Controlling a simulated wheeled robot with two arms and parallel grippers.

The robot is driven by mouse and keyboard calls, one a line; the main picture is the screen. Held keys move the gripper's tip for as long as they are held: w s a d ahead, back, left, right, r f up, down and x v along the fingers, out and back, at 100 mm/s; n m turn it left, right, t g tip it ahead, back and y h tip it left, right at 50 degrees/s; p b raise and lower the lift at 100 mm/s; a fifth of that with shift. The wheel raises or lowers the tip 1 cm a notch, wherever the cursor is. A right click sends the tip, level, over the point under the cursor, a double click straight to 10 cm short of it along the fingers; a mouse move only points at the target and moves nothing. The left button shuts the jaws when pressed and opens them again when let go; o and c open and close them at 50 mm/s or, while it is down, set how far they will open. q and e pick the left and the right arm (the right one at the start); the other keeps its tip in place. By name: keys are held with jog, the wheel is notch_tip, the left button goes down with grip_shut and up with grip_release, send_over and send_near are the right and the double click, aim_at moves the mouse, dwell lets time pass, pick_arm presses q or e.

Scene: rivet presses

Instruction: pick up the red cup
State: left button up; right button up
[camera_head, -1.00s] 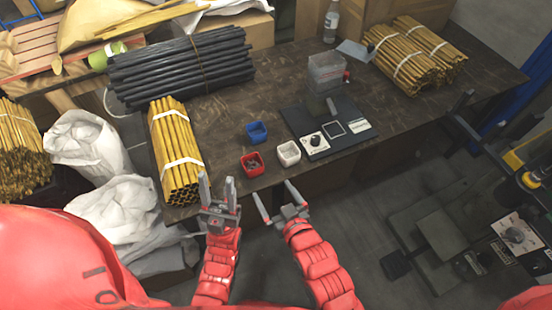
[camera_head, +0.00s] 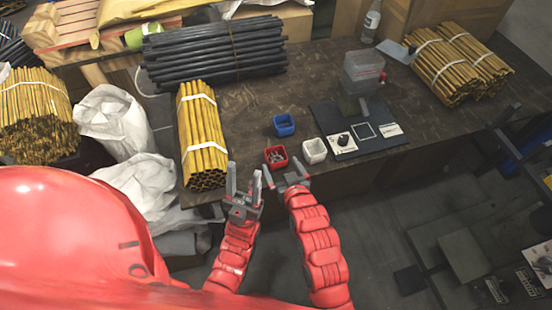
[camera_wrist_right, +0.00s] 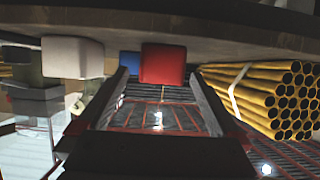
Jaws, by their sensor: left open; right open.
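The red cup (camera_head: 276,164) is a small square bin holding small dark parts, near the table's front edge. In the right wrist view the red cup (camera_wrist_right: 163,64) appears just beyond and between the fingertips. My right gripper (camera_head: 284,173) is open and empty, just in front of the cup at the table edge; its spread fingers also show in the wrist view (camera_wrist_right: 158,84). The fingers do not appear closed around the cup. My left gripper (camera_head: 244,183) is open and empty, left of the right gripper and in front of the table edge.
A white cup (camera_head: 314,156) stands right of the red cup, and a blue cup (camera_head: 284,130) stands behind. A yellow tube bundle (camera_head: 203,150) lies to the left.

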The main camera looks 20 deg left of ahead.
aim_at(274, 151)
jog(key=shift+w+a+f, duration=0.2)
jog(key=shift+w+a, duration=0.1)
jog(key=p+x, duration=0.1)
jog(key=x, duration=0.3)
jog(key=shift+w+a, duration=0.1)
jog(key=c, duration=1.3)
jog(key=shift+o, duration=0.2)
jog(key=shift+r, duration=0.1)
jog(key=shift+r, duration=0.6)
notch_tip(274, 151, up, 2)
jog(key=shift+r+b, duration=0.25)
jog(key=shift+b, duration=0.25)
jog(key=s+d, duration=0.3)
jog(key=s, duration=0.4)
jog(key=s+d+r, duration=0.1)
jog(key=s+d, duration=0.2)
jog(key=s, duration=0.4)
jog(key=shift+s, duration=0.4)
